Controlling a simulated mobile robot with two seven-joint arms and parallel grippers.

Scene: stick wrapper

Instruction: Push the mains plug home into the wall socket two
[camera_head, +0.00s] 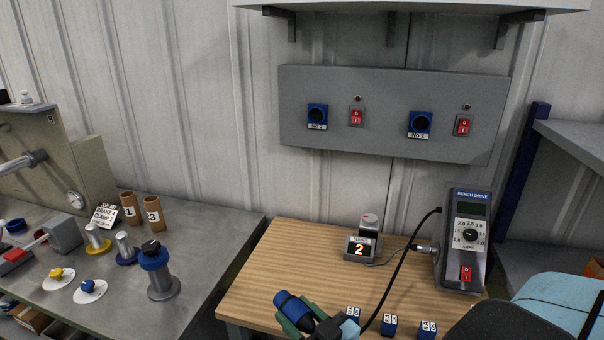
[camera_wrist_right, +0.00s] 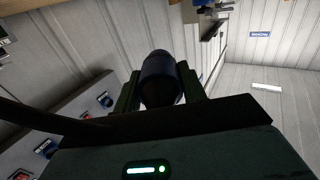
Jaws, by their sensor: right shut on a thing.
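The blue mains plug (camera_head: 292,308) is held between the green fingers of my right gripper (camera_head: 300,316), low in the head view above the front of the wooden bench. In the right wrist view the plug (camera_wrist_right: 160,80) sits between both fingers (camera_wrist_right: 160,95). The plug is well apart from both. Both also show at the left of the wrist view (camera_wrist_right: 104,99). My left gripper is not in view.
Red switches (camera_head: 356,118) sit beside the sockets. The bench drive box (camera_head: 464,240) stands at the bench's right, with a black cable (camera_head: 401,270) running down from it. A shelf (camera_head: 420,5) overhangs the panel.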

